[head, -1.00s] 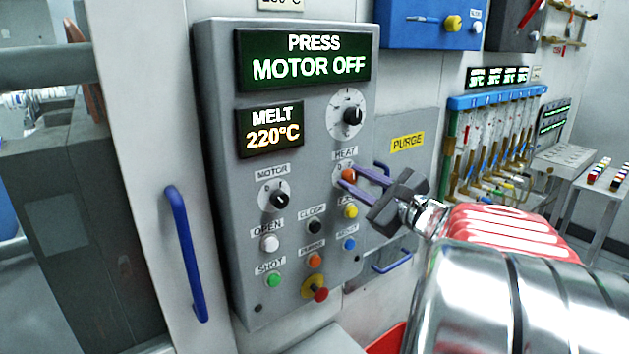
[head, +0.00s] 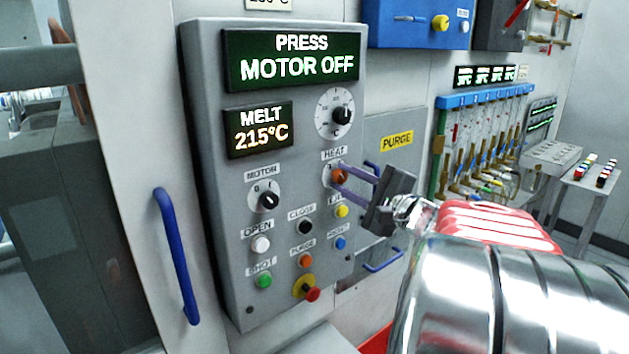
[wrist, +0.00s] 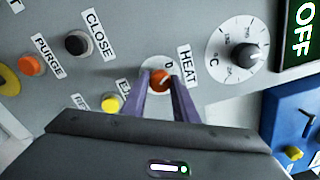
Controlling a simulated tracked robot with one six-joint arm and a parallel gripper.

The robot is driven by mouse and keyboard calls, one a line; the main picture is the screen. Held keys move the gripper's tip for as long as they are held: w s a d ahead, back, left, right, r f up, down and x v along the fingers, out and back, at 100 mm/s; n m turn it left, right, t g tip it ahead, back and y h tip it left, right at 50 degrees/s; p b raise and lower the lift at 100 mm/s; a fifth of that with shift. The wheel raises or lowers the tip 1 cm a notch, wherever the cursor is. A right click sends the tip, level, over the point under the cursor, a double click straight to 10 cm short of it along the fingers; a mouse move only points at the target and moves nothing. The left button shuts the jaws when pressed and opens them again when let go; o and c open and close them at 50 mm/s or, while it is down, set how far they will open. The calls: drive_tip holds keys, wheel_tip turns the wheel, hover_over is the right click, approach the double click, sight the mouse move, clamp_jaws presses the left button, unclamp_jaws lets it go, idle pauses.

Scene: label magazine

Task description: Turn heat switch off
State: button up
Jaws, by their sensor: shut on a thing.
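The heat switch (head: 338,174) is a small orange-red knob under the HEAT label on the grey control panel (head: 215,180). It also shows in the wrist view (wrist: 160,79), between my fingertips. My gripper (head: 341,178) reaches in from the right, its two purple fingers shut on the knob; the gripper also shows in the wrist view (wrist: 160,86). The fingers hide part of the knob and its dial marks. The upper display (head: 295,60) reads PRESS MOTOR OFF. The lower display (head: 260,128) reads MELT 215°C.
A black temperature dial (head: 342,115) sits above the heat switch and the motor switch (head: 268,200) to its left. Several coloured buttons lie close below, including a yellow one (head: 342,211). A blue handle (head: 177,256) stands left of the panel.

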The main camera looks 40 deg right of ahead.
drive_tip(key=shift+a+f, duration=0.1)
drive_tip(key=shift+a, duration=0.05)
drive_tip(key=o, duration=1.1)
drive_tip(key=shift+c, duration=0.2)
drive_tip(key=shift+s, duration=0.1)
drive_tip(key=s, duration=1.3)
drive_tip(key=shift+s+d+f, duration=0.15)
drive_tip(key=shift+s+d, duration=0.05)
drive_tip(key=shift+s, duration=0.15)
